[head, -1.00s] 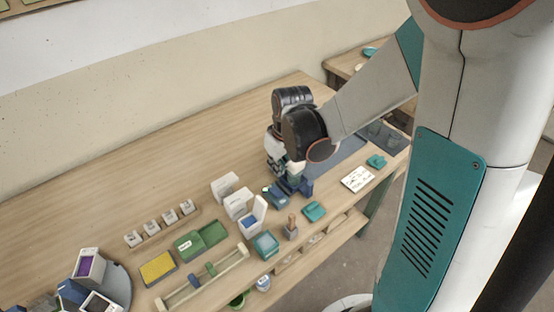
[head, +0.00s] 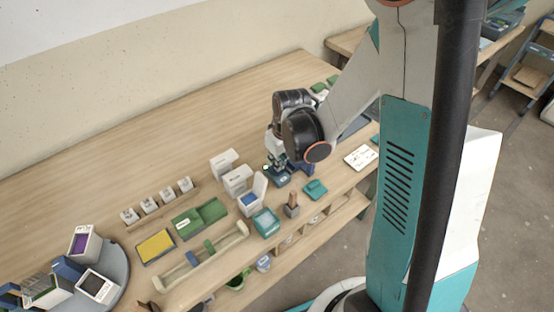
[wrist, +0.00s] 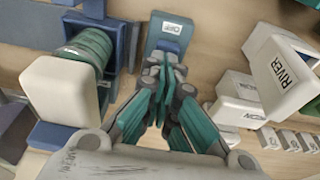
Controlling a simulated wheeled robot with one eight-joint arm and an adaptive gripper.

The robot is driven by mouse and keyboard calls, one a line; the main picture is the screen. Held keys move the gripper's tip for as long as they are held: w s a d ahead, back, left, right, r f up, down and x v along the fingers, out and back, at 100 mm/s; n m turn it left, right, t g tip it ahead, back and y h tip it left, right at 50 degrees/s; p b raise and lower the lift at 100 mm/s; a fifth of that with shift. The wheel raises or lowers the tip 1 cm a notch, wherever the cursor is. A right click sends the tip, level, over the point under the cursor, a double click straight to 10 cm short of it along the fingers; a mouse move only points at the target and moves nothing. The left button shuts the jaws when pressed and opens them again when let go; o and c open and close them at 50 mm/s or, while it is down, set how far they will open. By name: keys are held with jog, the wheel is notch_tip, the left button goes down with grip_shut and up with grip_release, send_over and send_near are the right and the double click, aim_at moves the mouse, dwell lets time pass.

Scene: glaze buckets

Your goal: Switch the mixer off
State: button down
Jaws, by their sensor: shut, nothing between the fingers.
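In the wrist view a blue switch box (wrist: 176,24) with a white OFF label lies just beyond my gripper (wrist: 165,68). Its fingers are together and empty, with the tips at the near end of the box. I cannot tell whether they touch it, and they hide part of it. To the left stands what looks like the mixer, a blue frame (wrist: 132,45) with teal rings and a cream block (wrist: 62,90). In the head view my gripper (head: 279,160) is over the blue box (head: 282,180); the mixer is mostly hidden behind my arm.
White containers stand close on the right in the wrist view, one labelled RIVER (wrist: 278,68). In the head view a teal item (head: 315,189), a wooden-handled tool in a grey holder (head: 292,207) and a teal tray (head: 266,222) line the front.

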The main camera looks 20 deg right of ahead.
jog(key=shift+s+f+b, duration=0.25)
jog(key=shift+f+b, duration=0.2)
jog(key=shift+b, duration=0.1)
jog(key=shift+s+d+f+b, duration=0.25)
jog(key=shift+s+b, duration=0.25)
jog(key=shift+s, duration=0.1)
jog(key=shift+r, duration=0.1)
jog(key=shift+w, duration=0.2)
